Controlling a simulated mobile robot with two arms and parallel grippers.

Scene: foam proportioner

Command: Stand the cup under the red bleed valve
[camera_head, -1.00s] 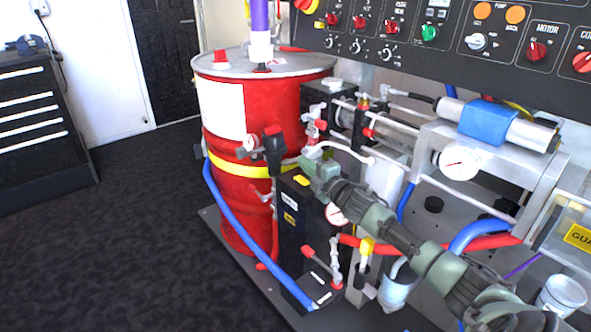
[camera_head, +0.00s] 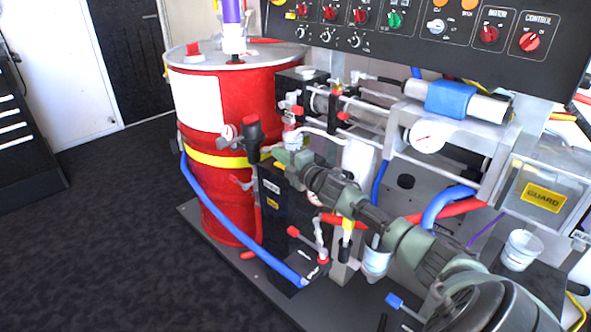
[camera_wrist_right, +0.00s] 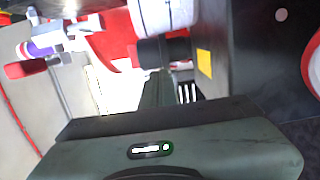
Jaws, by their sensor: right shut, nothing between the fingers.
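A small white cup (camera_head: 522,250) stands upright on a dark surface at the right of the head view, below the guard box. Several red-handled valves show. One red handle (camera_head: 294,231) is low at the front, beside the black block; others sit near the drum. I cannot tell which is the bleed valve. My right arm reaches in from the bottom right. Its gripper (camera_head: 283,157) is shut and empty by the white fitting above the black block, well left of the cup. In the right wrist view the fingers (camera_wrist_right: 158,88) point toward white and red fittings. My left gripper is not in view.
A red drum (camera_head: 222,185) with a yellow band stands left. A grey-blue cylinder (camera_head: 376,262) hangs beneath a yellow-handled valve. Blue and red hoses cross the front. The guard box (camera_head: 542,197) and control panel (camera_head: 450,45) bound the right and top. Floor at left is clear.

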